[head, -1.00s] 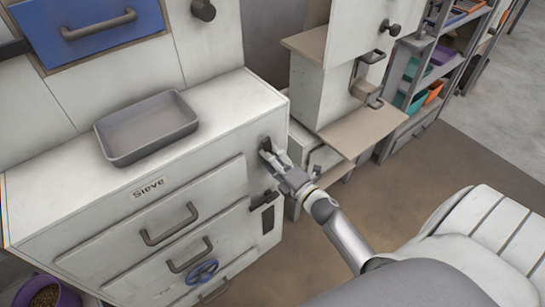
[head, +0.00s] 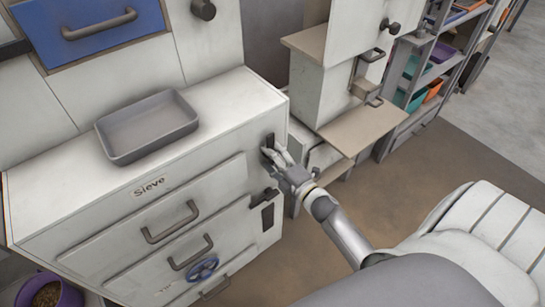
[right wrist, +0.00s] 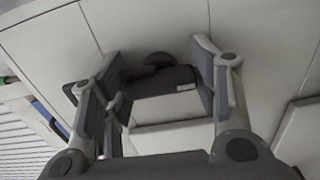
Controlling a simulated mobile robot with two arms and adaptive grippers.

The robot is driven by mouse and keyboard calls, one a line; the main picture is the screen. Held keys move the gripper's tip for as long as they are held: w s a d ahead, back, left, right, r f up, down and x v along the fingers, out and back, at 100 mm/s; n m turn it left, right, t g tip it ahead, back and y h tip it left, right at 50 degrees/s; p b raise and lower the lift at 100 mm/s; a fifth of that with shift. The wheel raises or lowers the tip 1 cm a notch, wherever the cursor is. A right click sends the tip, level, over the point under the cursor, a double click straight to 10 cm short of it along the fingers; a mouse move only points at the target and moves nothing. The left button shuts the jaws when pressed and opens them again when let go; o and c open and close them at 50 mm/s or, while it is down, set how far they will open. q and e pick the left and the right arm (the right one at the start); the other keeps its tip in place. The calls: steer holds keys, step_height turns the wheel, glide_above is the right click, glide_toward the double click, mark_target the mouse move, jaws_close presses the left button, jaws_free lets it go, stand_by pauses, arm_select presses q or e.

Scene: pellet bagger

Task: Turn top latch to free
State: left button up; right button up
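In the right wrist view, the dark latch (right wrist: 160,80) lies across the gap between the two spread fingers of my right gripper (right wrist: 158,92). The right finger is close to the latch's end; I cannot tell whether it touches. A lower dark latch (head: 267,217) sits below on the same face. My left gripper is not in view.
A grey tray (head: 147,126) stands on the cabinet top. Drawers with grey handles and a blue handwheel (head: 203,270) are on the front. A tan shelf (head: 362,130) juts out right of my gripper. Brown floor (head: 420,190) is clear farther right.

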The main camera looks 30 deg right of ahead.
steer(key=o, duration=0.3)
steer(key=s, duration=0.8)
steer(key=s+d, duration=0.1)
steer(key=s, duration=0.3)
stand_by(0.3)
steer(key=s+a+f+m+g+h, duration=0.1)
steer(key=s+a+f+m+g, duration=0.15)
steer(key=f, duration=0.75)
steer(key=s+a+f+m+g, duration=0.1)
steer(key=s+f+m+g, duration=0.25)
steer(key=f, duration=0.55)
steer(key=s+a+f+m+g+h, duration=0.15)
steer(key=s+f+m, duration=0.25)
steer(key=f, duration=0.6)
steer(key=s+a+f+m+g, duration=0.1)
steer(key=s+f+m+g, duration=0.1)
steer(key=s+f, duration=0.3)
steer(key=s+a+f+m+g+y, duration=0.1)
steer(key=s+f+g, duration=0.3)
steer(key=s, duration=0.6)
steer(key=s+a+f+m+g, duration=0.3)
steer(key=s+f, duration=0.2)
steer(key=s, duration=0.3)
steer(key=shift+s+f+g, duration=0.25)
steer(key=shift+f, duration=0.05)
